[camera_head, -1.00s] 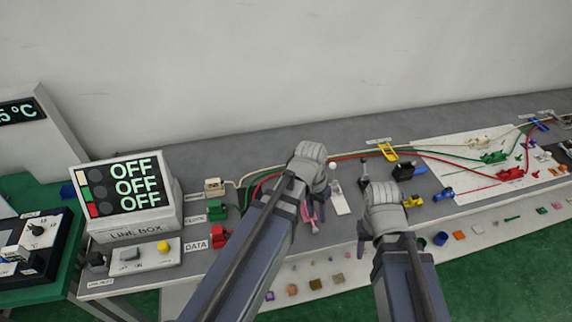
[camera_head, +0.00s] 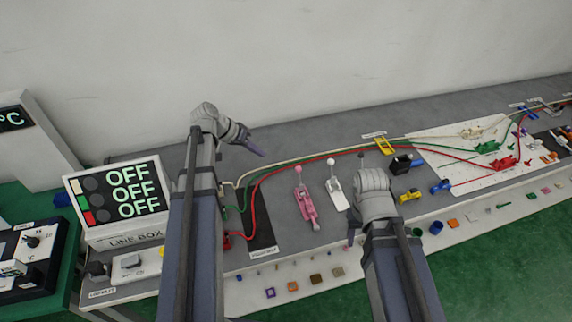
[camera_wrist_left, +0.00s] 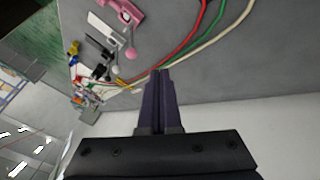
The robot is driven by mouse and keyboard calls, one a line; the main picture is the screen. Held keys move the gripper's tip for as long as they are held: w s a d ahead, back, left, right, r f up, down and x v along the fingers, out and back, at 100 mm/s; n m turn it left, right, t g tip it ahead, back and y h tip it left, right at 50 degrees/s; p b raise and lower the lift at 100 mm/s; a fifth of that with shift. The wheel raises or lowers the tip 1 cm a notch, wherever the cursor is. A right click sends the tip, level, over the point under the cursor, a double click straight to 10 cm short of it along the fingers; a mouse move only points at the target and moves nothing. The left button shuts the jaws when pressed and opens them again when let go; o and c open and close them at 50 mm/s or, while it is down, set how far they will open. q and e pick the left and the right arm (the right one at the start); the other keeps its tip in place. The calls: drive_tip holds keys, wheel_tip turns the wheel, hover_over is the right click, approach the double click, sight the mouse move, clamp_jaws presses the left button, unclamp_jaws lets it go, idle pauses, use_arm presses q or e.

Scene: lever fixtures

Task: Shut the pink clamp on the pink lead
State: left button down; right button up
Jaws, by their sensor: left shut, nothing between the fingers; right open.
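The pink clamp (camera_head: 306,205) stands on the grey bench, its lever with a round pink knob (camera_head: 298,169) pointing to the back. It also shows at the top of the left wrist view (camera_wrist_left: 122,12). I cannot tell whether its jaw is shut. I cannot make out a pink lead; red, green and cream leads run behind the clamp. My left gripper (camera_head: 262,153) is shut and empty, to the back left of the clamp, clear of it; its fingers show in the left wrist view (camera_wrist_left: 160,75). My right gripper (camera_head: 350,244) is open, right of the clamp, near the bench's front edge.
A white clamp (camera_head: 337,194) stands just right of the pink one. A black clamp (camera_head: 400,164) and yellow (camera_head: 410,197) and blue pieces are further right. The line box (camera_head: 118,202) reads OFF on all rows. Small parts lie along the front shelf.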

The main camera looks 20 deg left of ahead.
use_arm(q)
drive_tip(key=b+x, duration=0.8)
drive_tip(key=x, duration=0.2)
drive_tip(key=shift+d+f+b, duration=0.1)
drive_tip(key=shift+f+b, duration=0.25)
drive_tip(key=shift+f, duration=0.05)
drive_tip(key=d, duration=0.2)
drive_tip(key=d+r+p, duration=0.1)
drive_tip(key=d, duration=0.1)
drive_tip(key=shift+r, duration=0.1)
